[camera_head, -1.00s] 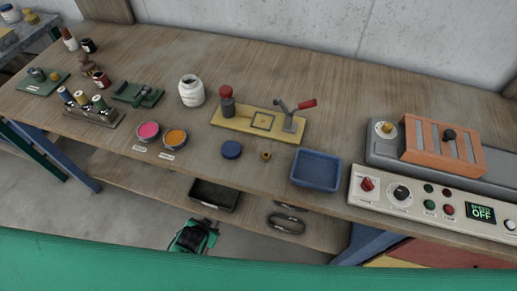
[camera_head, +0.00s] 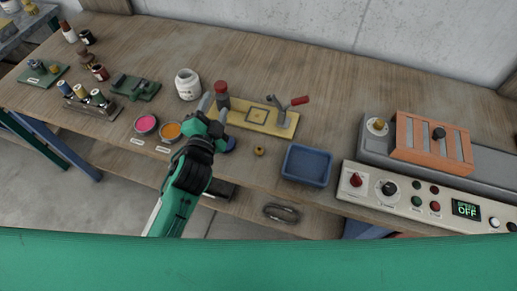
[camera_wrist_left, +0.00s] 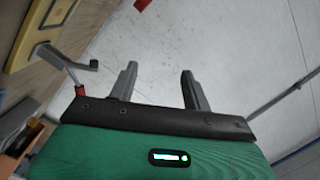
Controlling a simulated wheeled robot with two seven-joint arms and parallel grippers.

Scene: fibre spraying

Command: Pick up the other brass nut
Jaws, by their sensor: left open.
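A small brass nut (camera_head: 259,152) lies on the wooden bench, between the blue lid and the blue tray. A yellow board (camera_head: 276,127) behind it carries a dark square outline, a red-topped post and a red-handled lever. A small spot shows inside the square, too small to make out. My left gripper (camera_head: 214,107) is open and empty, above the left end of the yellow board, left of and beyond the nut. In the left wrist view its two fingers (camera_wrist_left: 159,72) stand apart with nothing between them, and no nut shows. My right gripper is out of view.
A blue tray (camera_head: 307,165) stands right of the nut. My left arm partly hides a blue lid (camera_head: 230,144). Pink (camera_head: 146,124) and orange (camera_head: 171,131) pots and a white jar (camera_head: 188,84) stand left. A control panel (camera_head: 425,199) lies right.

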